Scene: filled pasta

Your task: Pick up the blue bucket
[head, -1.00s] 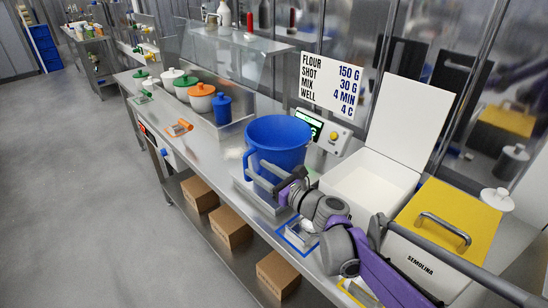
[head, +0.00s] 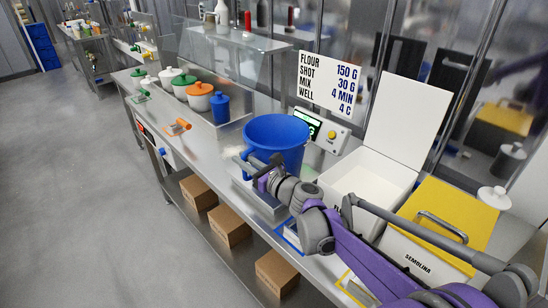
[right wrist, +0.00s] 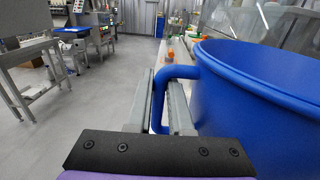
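The blue bucket (head: 278,132) stands upright on a flat metal plate on the steel counter, its handle side toward the aisle. Its rim and handle (right wrist: 180,72) show large in the right wrist view. My right gripper (head: 258,168) is at the handle, low on the bucket's near side. In the right wrist view, its two grey fingers (right wrist: 162,95) stand on either side of the handle, with only a narrow gap. I cannot tell whether they press on it. My left gripper is not in view.
Lidded pots (head: 200,101) and a blue canister (head: 220,110) stand left. Cardboard boxes (head: 228,228) lie on the lower shelf.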

